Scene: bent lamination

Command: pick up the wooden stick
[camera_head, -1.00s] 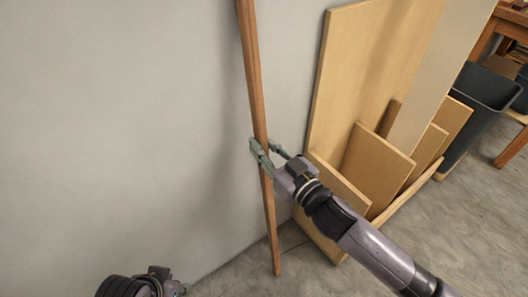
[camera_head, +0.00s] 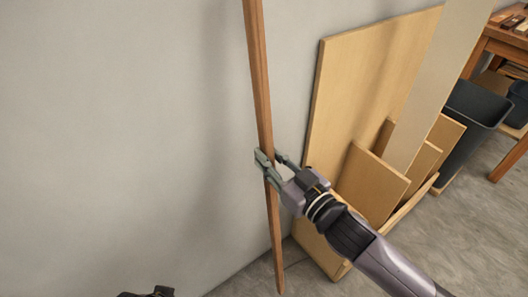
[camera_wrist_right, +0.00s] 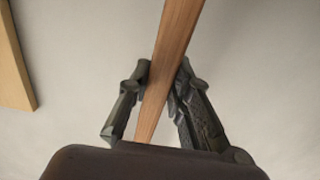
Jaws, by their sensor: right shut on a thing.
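The wooden stick (camera_head: 259,80) is long, thin and reddish brown. It stands nearly upright, slightly tilted, in front of the grey wall in the head view, and its lower end is near the floor. Its top is out of the picture. My right gripper (camera_head: 269,162) is shut on the stick below its visible middle. The right wrist view shows the stick (camera_wrist_right: 172,65) between the two fingers (camera_wrist_right: 163,82). Only a dark part of my left arm (camera_head: 150,293) shows at the bottom edge; its fingers cannot be made out.
A large wooden board (camera_head: 365,85) leans on the wall right of the stick, with smaller panels (camera_head: 372,185) in a low wooden holder (camera_head: 318,252). A dark bin (camera_head: 470,118) and a wooden table (camera_head: 507,40) stand at the right. The wall at left is bare.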

